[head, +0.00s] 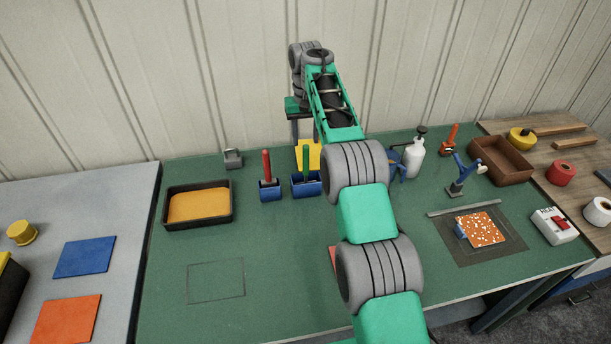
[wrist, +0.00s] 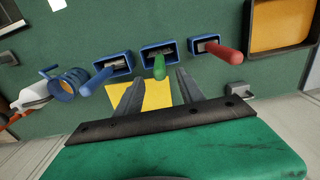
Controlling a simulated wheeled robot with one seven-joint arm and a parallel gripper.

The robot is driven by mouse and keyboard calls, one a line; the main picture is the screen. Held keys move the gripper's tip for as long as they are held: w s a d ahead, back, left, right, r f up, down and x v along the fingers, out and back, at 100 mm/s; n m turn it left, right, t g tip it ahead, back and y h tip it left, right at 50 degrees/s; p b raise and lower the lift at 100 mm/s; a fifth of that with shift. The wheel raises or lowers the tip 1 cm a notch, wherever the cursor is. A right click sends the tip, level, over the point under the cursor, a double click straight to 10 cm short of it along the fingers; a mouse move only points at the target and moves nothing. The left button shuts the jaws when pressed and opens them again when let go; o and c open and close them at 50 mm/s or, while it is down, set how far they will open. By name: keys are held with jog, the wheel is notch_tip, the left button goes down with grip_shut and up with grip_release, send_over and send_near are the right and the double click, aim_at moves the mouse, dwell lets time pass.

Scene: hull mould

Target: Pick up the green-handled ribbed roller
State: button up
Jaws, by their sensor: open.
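The green-handled roller (head: 306,162) stands handle up in a blue holder (head: 307,188) near the back of the green bench; its ribbed part is hidden inside the holder. In the wrist view its green handle (wrist: 159,67) shows in line with the gap between my two fingers, with the holder (wrist: 159,46) beyond. My gripper (head: 305,138) is open and empty, above and behind the holder in the head view. In the wrist view my gripper (wrist: 158,85) has a finger on either side of the handle; I cannot tell how far apart they are in depth.
A red-handled tool (head: 267,168) stands close by in its own blue holder. A blue-handled one (wrist: 98,82) stands on the other side. A yellow sheet (wrist: 152,95) lies behind them. A black tray (head: 198,222) holds mustard material; a white bottle (head: 414,160) stands right.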

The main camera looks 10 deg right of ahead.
aim_at(306, 155)
notch_tip(306, 155, down, 8)
jog(key=b, duration=0.6)
jog(key=shift+r, duration=0.15)
jog(key=shift+c, duration=0.5)
grip_shut()
